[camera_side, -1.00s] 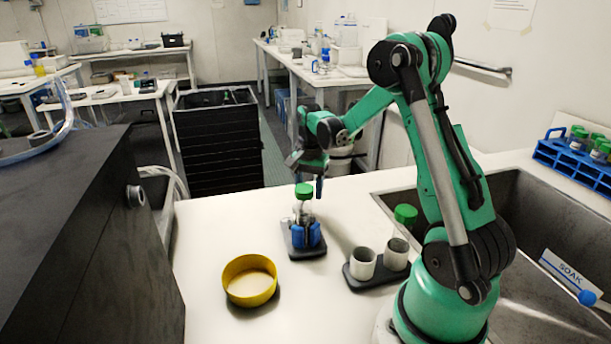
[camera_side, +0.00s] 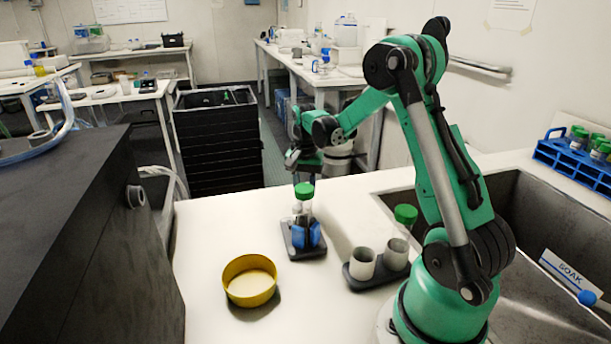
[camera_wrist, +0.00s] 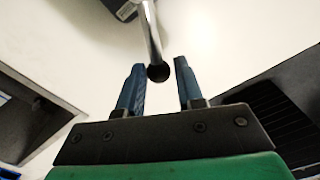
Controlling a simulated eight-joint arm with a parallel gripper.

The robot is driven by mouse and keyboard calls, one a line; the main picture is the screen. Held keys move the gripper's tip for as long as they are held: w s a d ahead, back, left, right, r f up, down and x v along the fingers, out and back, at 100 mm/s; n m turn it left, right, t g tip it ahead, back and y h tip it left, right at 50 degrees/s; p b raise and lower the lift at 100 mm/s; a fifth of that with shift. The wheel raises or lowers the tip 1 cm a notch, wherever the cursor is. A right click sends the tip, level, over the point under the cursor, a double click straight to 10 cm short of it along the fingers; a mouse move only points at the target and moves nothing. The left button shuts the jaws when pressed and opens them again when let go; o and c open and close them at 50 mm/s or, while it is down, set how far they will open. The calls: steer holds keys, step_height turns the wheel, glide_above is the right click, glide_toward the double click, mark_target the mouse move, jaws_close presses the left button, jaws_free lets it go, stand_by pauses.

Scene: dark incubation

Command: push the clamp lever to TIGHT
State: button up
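The clamp (camera_side: 303,250) stands on the white bench, a dark base with blue jaws around an upright green-capped tube (camera_side: 304,191). In the wrist view a corner of a dark block, apparently the clamp base (camera_wrist: 122,8), shows at the top. The clamp lever (camera_wrist: 152,35) is a shiny rod with a black ball end, reaching down from it. My gripper (camera_wrist: 160,65) is open, with one blue finger on each side of the ball and a visible gap on both sides. In the side view my gripper is behind the tube, its fingertips largely hidden. No TIGHT marking is readable.
A yellow bowl (camera_side: 249,282) stands front-left of the clamp. A dark holder with two pale cups (camera_side: 363,264) is to the right, near the sink (camera_side: 515,210). A large dark box (camera_side: 80,230) fills the left side.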

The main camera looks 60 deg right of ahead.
steer(key=shift+w, duration=0.15)
steer(key=shift+w+a+n, duration=0.1)
steer(key=shift+n, duration=0.3)
steer(key=shift+w+a+n, duration=0.25)
steer(key=shift+w+n, duration=0.3)
steer(key=shift+n, duration=0.55)
steer(key=shift+w+a+n, duration=0.4)
steer(key=shift+w+n, duration=0.1)
steer(key=shift+n, duration=0.7)
